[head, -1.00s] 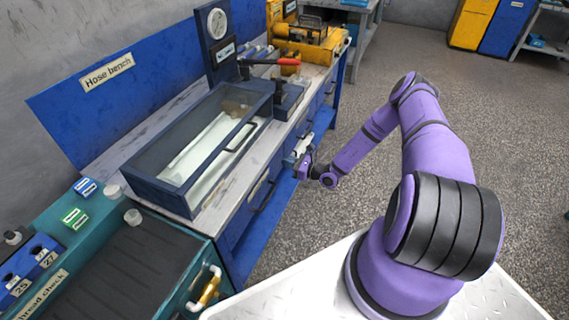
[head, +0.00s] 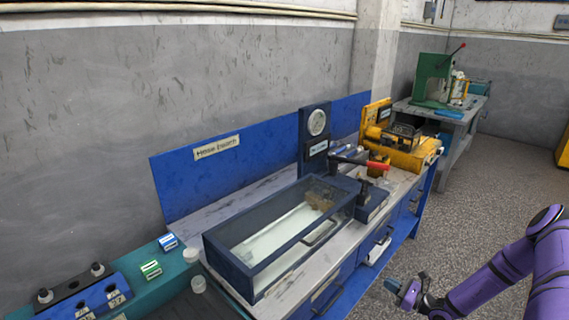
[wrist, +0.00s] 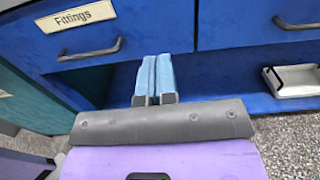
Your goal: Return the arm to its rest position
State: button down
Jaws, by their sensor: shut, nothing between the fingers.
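My purple arm (head: 490,280) reaches in from the right in the head view. My gripper (head: 394,286) is at its end, in front of the blue drawers of the hose bench and apart from them. In the wrist view, the two pale blue fingers (wrist: 153,80) lie side by side, shut with nothing between them. They point toward the bench's drawer fronts. My arm's base is out of the head view.
The hose bench (head: 190,222) carries a glass-lidded tank (head: 235,262), a gauge panel and a yellow machine (head: 400,155). A drawer labelled Fittings (wrist: 75,18) and a small metal tray (wrist: 292,82) are near my gripper. Open floor (head: 470,185) lies right of the bench.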

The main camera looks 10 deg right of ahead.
jog(key=w+a+r+n+g+y, duration=0.15)
jog(key=r+n+g, duration=0.3)
jog(key=r, duration=0.55)
jog(key=w+a+r+n+g+y, duration=0.1)
jog(key=a+r+n+g, duration=0.1)
jog(key=r+n+g, duration=0.5)
jog(key=s+a+r+n+g+h, duration=0.1)
jog(key=s+a+r+n+h, duration=0.2)
jog(key=r, duration=0.8)
jog(key=s+a+r+n+g+h, duration=0.2)
jog(key=s+a+r+n, duration=0.15)
jog(key=r, duration=0.75)
jog(key=s+a+r+n+t+h, duration=0.1)
jog(key=s+a+r+n+h, duration=0.2)
jog(key=s+r, duration=0.4)
jog(key=s+a+r+n+h, duration=0.3)
jog(key=s+r, duration=0.2)
jog(key=r, duration=0.3)
jog(key=s+r+n+t+h, duration=0.1)
jog(key=s+r+n+t, duration=0.1)
jog(key=s, duration=0.4)
jog(key=s+r+n+t+h, duration=0.2)
jog(key=s+r, duration=0.2)
jog(key=s, duration=0.3)
jog(key=shift+d+r+t, duration=0.25)
jog(key=shift+d+t, duration=0.1)
jog(key=shift+d, duration=0.05)
